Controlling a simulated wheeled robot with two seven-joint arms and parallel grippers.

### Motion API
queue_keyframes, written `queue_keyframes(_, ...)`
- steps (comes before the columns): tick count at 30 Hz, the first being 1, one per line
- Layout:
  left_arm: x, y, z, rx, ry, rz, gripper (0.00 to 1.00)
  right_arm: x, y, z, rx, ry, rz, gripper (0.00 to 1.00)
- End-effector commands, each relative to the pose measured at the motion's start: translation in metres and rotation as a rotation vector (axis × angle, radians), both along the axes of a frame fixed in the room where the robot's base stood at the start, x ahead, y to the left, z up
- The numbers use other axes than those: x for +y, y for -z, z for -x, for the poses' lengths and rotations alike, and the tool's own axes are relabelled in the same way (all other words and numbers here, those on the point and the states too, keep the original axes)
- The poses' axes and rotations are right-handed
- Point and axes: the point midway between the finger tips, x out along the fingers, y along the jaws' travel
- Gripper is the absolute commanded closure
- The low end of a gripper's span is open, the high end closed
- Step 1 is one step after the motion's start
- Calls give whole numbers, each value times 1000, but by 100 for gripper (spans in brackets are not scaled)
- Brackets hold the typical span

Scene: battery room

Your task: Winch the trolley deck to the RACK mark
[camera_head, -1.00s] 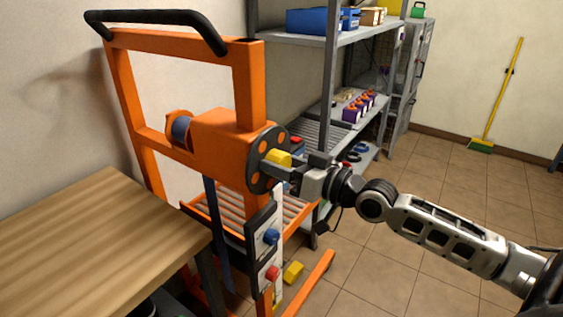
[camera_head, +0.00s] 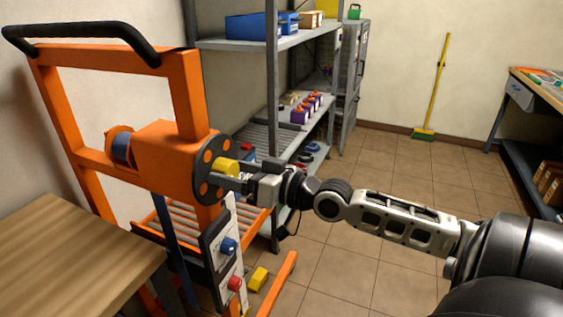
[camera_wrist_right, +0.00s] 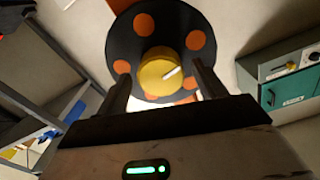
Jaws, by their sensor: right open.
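The orange trolley (camera_head: 165,150) stands at the left, with a strapped winch drum (camera_head: 122,146) on its frame. The winch's black disc with orange spots (camera_head: 207,188) carries a yellow knob (camera_head: 227,166). My right gripper (camera_head: 232,180) is at the disc. In the right wrist view its open fingers (camera_wrist_right: 163,85) stand on either side of the yellow knob (camera_wrist_right: 156,74), with gaps visible. The orange roller deck (camera_head: 183,228) sits low behind the trolley's frame, partly hidden by the post. I cannot make out the RACK mark. My left gripper is out of view.
A panel on the trolley has a blue knob (camera_head: 229,246) and a red knob (camera_head: 235,284). A wooden table (camera_head: 70,250) is at front left. A grey shelf rack (camera_head: 272,90) stands behind. The tiled floor (camera_head: 350,270) is open to the right.

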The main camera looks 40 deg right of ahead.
Motion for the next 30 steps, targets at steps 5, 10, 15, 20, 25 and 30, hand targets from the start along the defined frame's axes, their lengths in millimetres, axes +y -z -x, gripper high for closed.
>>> queue_keyframes(5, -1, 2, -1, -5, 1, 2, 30, -8, 4, 22, 8, -2, 4, 30)
queue_keyframes(10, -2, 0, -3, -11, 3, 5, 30, -13, 3, 39, 7, -7, 3, 30)
queue_keyframes(15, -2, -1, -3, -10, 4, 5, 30, -21, 2, 53, 7, 0, 4, 30)
queue_keyframes(20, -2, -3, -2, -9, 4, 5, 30, -25, 1, 66, 7, -4, 2, 30)
queue_keyframes(25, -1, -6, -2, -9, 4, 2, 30, -32, 0, 82, 7, -2, 2, 30)
queue_keyframes(30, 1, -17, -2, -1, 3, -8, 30, -42, -6, 101, 0, 4, -1, 30)
